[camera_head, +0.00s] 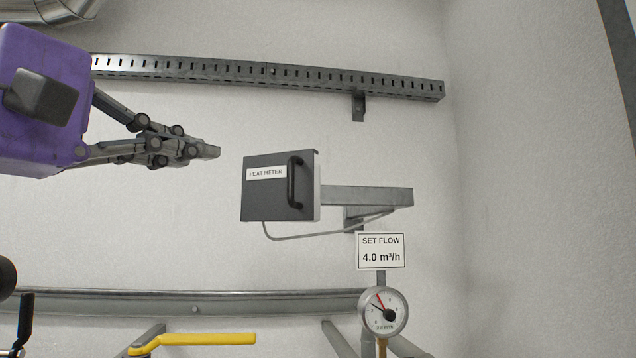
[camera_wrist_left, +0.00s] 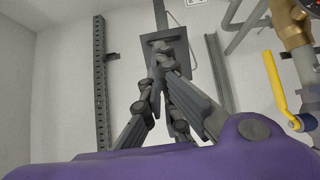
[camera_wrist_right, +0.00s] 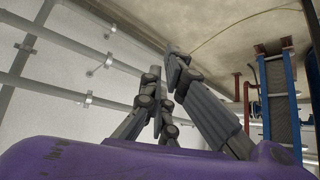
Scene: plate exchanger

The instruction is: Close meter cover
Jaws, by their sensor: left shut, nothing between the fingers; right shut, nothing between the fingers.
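The heat meter box with its dark grey cover (camera_head: 265,195) is on the wall bracket in the middle of the head view. The cover carries a white "HEAT METER" label and a black handle (camera_head: 294,182) near its right edge. It faces forward over the box, and a light side face shows at right. I cannot tell whether it sits fully flush. My left gripper (camera_head: 207,151) is shut and empty, left of the cover and apart from it. In the left wrist view its fingertips (camera_wrist_left: 163,47) overlap a dark plate. My right gripper (camera_wrist_right: 166,66) is shut and empty, away from the meter.
A slotted rail (camera_head: 270,72) runs along the wall above the meter. A "SET FLOW" sign (camera_head: 381,250) and a round gauge (camera_head: 384,311) stand below right. A yellow valve lever (camera_head: 195,340) is at the bottom. The wall between the left gripper and cover is clear.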

